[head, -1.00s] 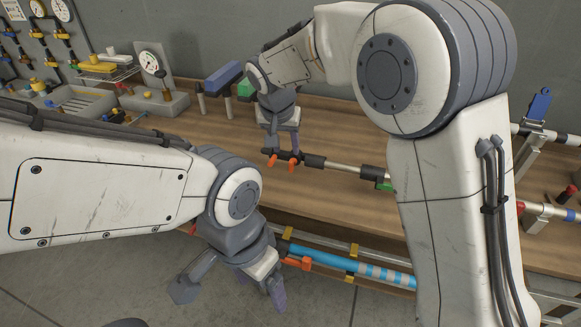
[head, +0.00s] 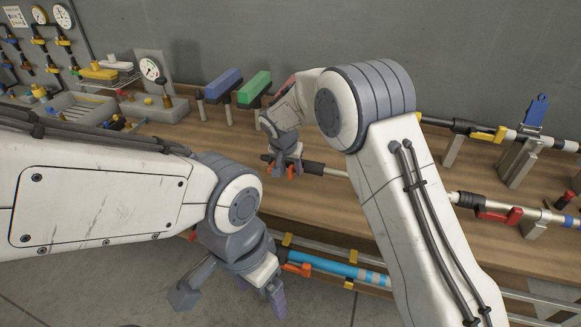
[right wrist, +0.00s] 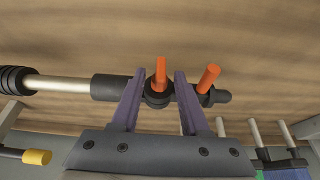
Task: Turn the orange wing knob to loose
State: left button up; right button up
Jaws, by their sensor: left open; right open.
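In the right wrist view, an orange wing knob (right wrist: 160,72) stands up from a round black hub on a dark pole fitting (right wrist: 112,88). My right gripper (right wrist: 158,78) is open, with one purple finger on each side of this orange piece. I see gaps beside it. A second orange peg (right wrist: 208,78) leans outside the right finger. In the head view my right gripper (head: 287,166) is at the pole's end above the bench, and the orange there is partly hidden. My left gripper (head: 232,298) is open and empty, low in front of the bench.
A blue tube (head: 325,266) with an orange clamp (head: 297,269) runs along the bench front, close to my left gripper. Blue (head: 222,86) and green (head: 254,88) blocks on posts stand behind. More poles with red (head: 500,214) and yellow (head: 487,134) levers lie right.

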grip_shut()
jog(key=shift+a, duration=0.1)
jog(key=shift+a+g+h, duration=0.15)
jog(key=shift+g+h, duration=0.25)
jog(key=shift+h, duration=0.4)
jog(key=h, duration=0.1)
jog(key=n+h+p, duration=0.1)
jog(key=shift+w+a+g+h, duration=0.1)
jog(key=shift+a+g+h, duration=0.1)
jog(key=shift+g+h, duration=0.15)
jog(key=shift+a+f+g+h+p, duration=0.15)
jog(key=shift+h+p, duration=0.1)
jog(key=shift+h, duration=0.25)
jog(key=shift+d+g+h+p, duration=0.1)
jog(key=shift+h+p, duration=0.1)
jog(key=shift+h, duration=0.25)
